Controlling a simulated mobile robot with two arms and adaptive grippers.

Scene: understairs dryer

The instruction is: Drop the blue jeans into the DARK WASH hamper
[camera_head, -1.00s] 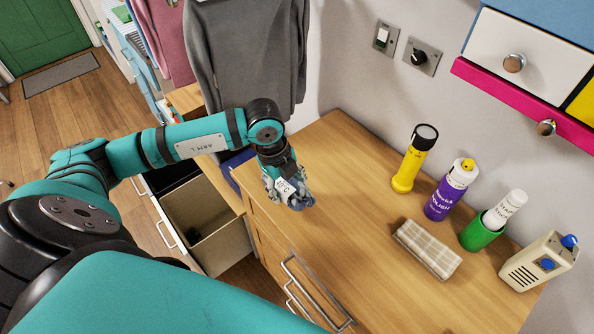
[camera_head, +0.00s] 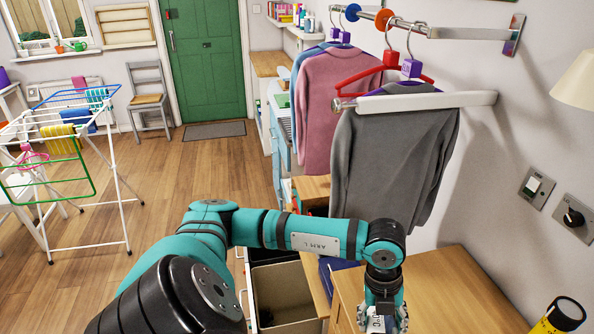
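A dark blue patch (camera_head: 333,266), perhaps cloth, shows between the grey jumper and the wooden counter. It is mostly hidden, and I cannot tell whether it is the blue jeans. A pull-out beige bin (camera_head: 297,328) stands open left of the counter, with something dark inside. No DARK WASH label is readable. My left gripper (camera_head: 384,318) points down at the counter's near left corner, right of the bin. The lower frame edge cuts it off, so its finger opening is unclear. My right gripper is out of view.
A grey jumper (camera_head: 388,160) and a pink jumper (camera_head: 330,105) hang from a rail (camera_head: 455,32) beyond my arm. A drying rack (camera_head: 103,185) stands at the left. Wooden floor (camera_head: 185,185) is clear between them. A yellow torch (camera_head: 562,318) is at lower right.

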